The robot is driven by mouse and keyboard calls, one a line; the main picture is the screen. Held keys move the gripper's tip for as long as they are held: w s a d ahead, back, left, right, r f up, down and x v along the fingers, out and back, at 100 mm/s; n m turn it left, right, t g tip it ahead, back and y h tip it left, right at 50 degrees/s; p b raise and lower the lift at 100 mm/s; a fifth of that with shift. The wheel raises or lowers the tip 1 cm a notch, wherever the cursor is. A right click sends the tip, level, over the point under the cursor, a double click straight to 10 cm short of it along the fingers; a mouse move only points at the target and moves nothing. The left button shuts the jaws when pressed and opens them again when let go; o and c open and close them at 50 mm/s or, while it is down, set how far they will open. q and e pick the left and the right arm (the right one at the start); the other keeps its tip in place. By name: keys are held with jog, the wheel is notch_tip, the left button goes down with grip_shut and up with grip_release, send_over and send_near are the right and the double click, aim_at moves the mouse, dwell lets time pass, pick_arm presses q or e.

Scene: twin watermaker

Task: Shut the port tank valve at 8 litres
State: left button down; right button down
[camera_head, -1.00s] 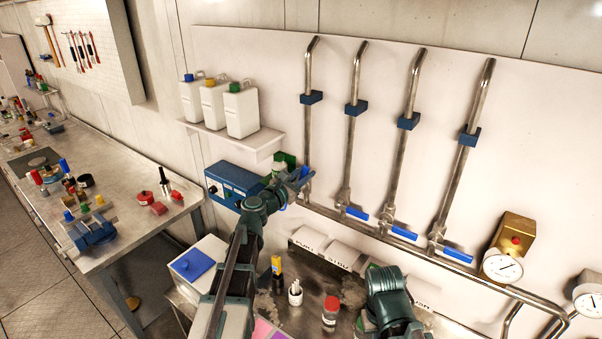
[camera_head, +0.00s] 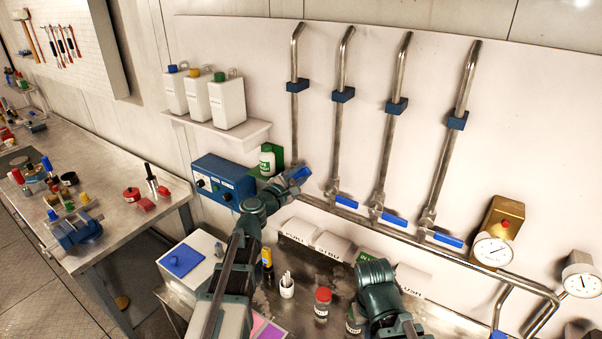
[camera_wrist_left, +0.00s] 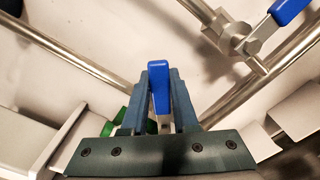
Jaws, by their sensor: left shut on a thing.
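My left gripper (camera_head: 293,178) is at the lower end of the leftmost steel pipe (camera_head: 295,100). It is shut on the blue valve handle (camera_head: 301,174) there. In the left wrist view the same blue handle (camera_wrist_left: 158,85) stands between the two fingers of my left gripper (camera_wrist_left: 160,95). The valve body is mostly hidden by the gripper. White label plates (camera_head: 296,232) sit below the pipes, one seeming to read "STBD". My right arm shows at the lower middle, but its gripper is out of sight. I see no legible litre reading.
Several more blue-handled valves, such as the neighbouring one (camera_head: 343,201), line the lower pipe. A brass-boxed dial gauge (camera_head: 492,252) is at the right. A red-capped jar (camera_head: 322,304) stands on the bench.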

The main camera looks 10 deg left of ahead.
dwell(0.4)
pick_arm(q)
jog(key=c, duration=0.7)
grip_release()
jog(key=shift+s, duration=0.15)
